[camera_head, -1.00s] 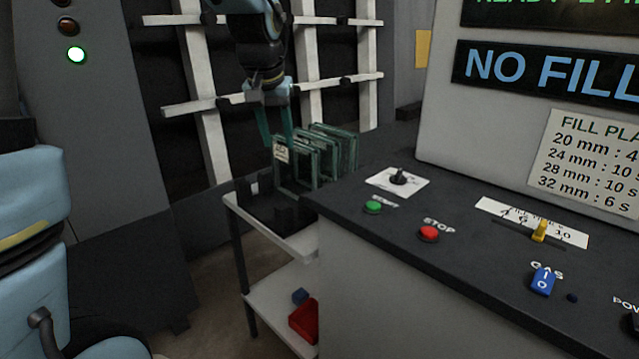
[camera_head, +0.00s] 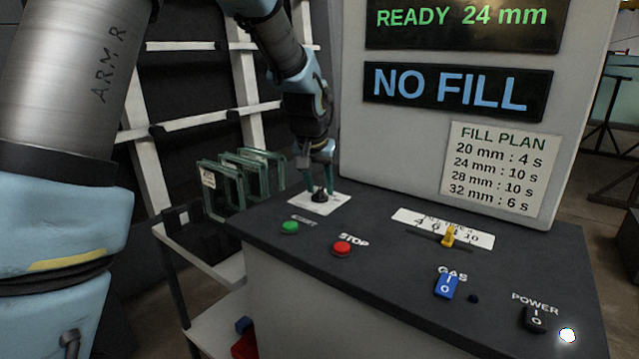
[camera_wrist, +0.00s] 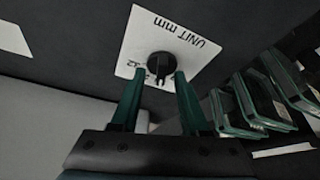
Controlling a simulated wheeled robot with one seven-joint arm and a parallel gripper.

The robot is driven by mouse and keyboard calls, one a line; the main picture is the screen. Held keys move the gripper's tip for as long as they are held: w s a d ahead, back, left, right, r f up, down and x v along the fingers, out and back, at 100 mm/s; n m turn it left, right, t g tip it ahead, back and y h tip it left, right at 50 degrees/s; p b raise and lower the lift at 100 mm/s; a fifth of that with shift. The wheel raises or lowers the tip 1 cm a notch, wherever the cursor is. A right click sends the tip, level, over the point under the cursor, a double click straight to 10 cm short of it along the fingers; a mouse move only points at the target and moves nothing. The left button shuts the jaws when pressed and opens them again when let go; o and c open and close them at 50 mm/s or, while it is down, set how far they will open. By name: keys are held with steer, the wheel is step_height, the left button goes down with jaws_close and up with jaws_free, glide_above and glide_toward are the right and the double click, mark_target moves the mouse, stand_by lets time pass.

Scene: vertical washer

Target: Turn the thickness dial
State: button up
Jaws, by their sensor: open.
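The thickness dial (camera_head: 320,196) is a small black knob on a white label plate (camera_head: 335,206) at the back left of the dark console top. In the wrist view the black dial (camera_wrist: 161,65) sits on its plate, which reads "UNIT mm" (camera_wrist: 187,32). My gripper (camera_head: 319,180) is over the dial, pointing down. In the wrist view my gripper (camera_wrist: 155,85) is open, its two green fingers apart on either side of the dial's near edge. Whether the fingers touch the dial cannot be told. The display (camera_head: 462,20) reads "READY 24 mm".
Green START (camera_head: 290,227) and red STOP (camera_head: 342,249) buttons, a yellow slider (camera_head: 448,237), a blue GAS switch (camera_head: 446,285) and a black POWER switch (camera_head: 534,319) stand on the console. The upright display panel (camera_head: 355,120) rises behind. Glass units (camera_head: 222,185) stand left of the console.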

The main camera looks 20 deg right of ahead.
steer(key=shift+f, duration=0.15)
jaws_close()
stand_by(0.4)
